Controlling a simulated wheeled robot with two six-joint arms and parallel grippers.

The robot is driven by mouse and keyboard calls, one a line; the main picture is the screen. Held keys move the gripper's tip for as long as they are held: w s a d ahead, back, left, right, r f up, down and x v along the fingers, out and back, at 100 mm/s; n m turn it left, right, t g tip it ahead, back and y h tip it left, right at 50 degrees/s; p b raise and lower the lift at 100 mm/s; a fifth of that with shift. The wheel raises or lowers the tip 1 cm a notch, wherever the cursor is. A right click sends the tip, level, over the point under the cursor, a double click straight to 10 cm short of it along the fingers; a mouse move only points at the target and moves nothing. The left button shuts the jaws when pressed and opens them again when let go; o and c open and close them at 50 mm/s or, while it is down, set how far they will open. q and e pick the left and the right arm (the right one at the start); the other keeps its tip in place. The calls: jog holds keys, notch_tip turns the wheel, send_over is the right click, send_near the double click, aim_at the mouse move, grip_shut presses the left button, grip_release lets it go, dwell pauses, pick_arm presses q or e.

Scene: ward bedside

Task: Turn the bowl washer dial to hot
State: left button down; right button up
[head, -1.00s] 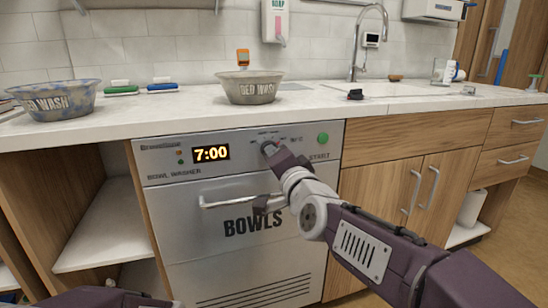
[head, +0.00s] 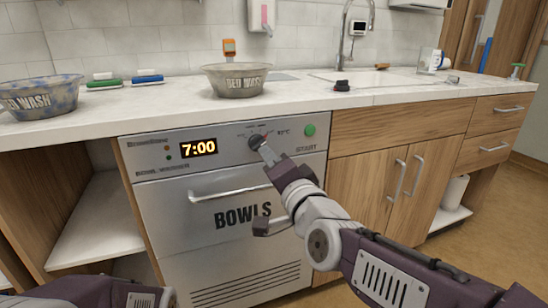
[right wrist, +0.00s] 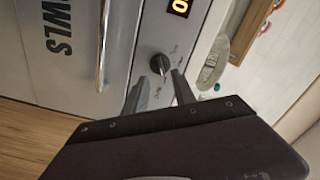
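My right gripper (head: 266,153) is at the dial's lower right. In the right wrist view its two fingers (right wrist: 160,88) stand apart, with the dial (right wrist: 160,64) just beyond and between the tips; I cannot tell whether they touch it. Only part of my left arm shows at bottom left; its gripper is out of view.
A green START button (head: 310,130) is right of the dial. The door handle (head: 230,192) sticks out below the panel. A grey wash basin (head: 236,82) stands on the counter (head: 190,105) above, and a blue-speckled one (head: 40,98) at the left.

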jog(key=p+v, duration=0.2)
jog(key=p, duration=0.1)
jog(key=shift+s, duration=0.2)
